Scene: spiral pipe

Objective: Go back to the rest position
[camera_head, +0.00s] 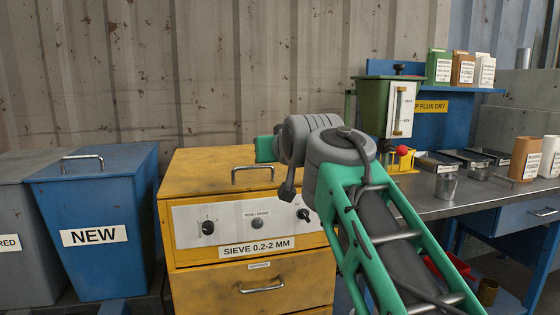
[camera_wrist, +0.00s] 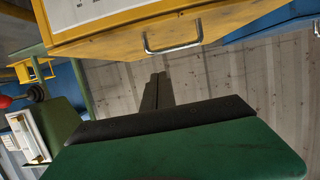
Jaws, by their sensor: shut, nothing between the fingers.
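My gripper (camera_wrist: 155,88) shows in the wrist view as two dark fingers lying together at the end of a green hand, with nothing between them. In the head view my green and grey arm reaches up from the bottom right and bends at the grey joints, in front of the yellow sieve cabinet (camera_head: 220,165). A green part of my arm's end shows left of the joints; the fingertips are not clear there. In the wrist view the cabinet's handle (camera_wrist: 172,48) is beyond the fingers, apart from them.
A blue NEW bin (camera_head: 95,205) and a grey bin (camera_head: 20,240) stand left. A corrugated wall (camera_head: 200,70) is behind. Air above the bins is free.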

